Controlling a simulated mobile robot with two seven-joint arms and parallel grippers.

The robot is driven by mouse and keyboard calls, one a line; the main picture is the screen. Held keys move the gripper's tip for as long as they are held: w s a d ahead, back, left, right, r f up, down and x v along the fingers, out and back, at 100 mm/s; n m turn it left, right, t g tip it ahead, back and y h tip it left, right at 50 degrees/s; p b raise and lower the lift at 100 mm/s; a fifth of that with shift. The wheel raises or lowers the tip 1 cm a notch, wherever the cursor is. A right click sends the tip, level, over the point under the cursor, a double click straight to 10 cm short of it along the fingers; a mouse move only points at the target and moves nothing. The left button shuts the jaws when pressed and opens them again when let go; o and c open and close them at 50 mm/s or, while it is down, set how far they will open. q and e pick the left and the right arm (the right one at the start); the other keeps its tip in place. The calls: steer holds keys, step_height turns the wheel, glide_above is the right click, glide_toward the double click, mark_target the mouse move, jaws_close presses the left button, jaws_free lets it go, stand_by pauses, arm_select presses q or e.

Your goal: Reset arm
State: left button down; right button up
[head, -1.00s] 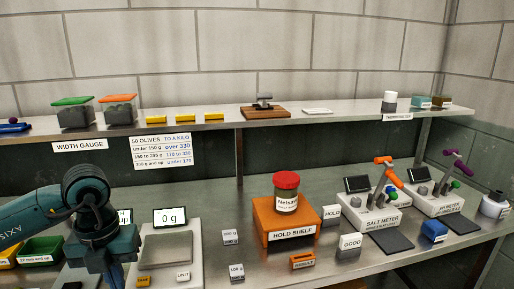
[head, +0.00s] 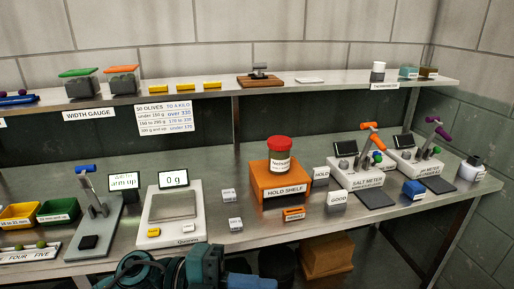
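A grey device (head: 96,222) with an upright metal arm topped by a blue handle (head: 86,168) stands at the left of the bench. The arm leans slightly left, and a black pad lies in front of it. The small screen (head: 124,181) behind it shows green text that seems to end in "arm up". Teal links of one of my arms show at the bottom edge, in front of the bench and well below the blue handle. No gripper fingertips are visible, and nothing touches the device.
A scale (head: 174,213) reading 0 g stands just right of the device. Green (head: 58,210) and yellow (head: 18,215) trays sit to its left. An orange hold shelf (head: 280,181) bears a red-lidded jar (head: 279,154). Salt and pH meters stand at the right.

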arm_select(q)
steer(key=w+a+f+n+t+y, duration=0.3)
steer(key=n+t, duration=0.6)
steer(key=n, duration=0.2)
steer(key=w+a+f+n+t+y, duration=0.3)
steer(key=a+n+t, duration=0.1)
steer(key=n+t, duration=0.6)
steer(key=s+a+f+n+g+y, duration=0.3)
steer(key=s+f+n+y, duration=0.1)
steer(key=f, duration=0.5)
steer(key=s+a+f+n+g+y+p, duration=0.1)
steer(key=s+a+f+n+g+y, duration=0.2)
steer(key=s+f, duration=0.4)
step_height(320, 180, down, 4)
steer(key=shift+a+r+n+y, duration=0.25)
steer(key=shift+a+n+y, duration=0.6)
steer(key=shift+n, duration=0.25)
arm_select(e)
steer(key=shift+s+d+f+h, duration=0.25)
steer(key=shift+d+f+h, duration=0.15)
steer(key=shift+d+f, duration=0.2)
arm_select(q)
steer(key=shift+d, duration=0.15)
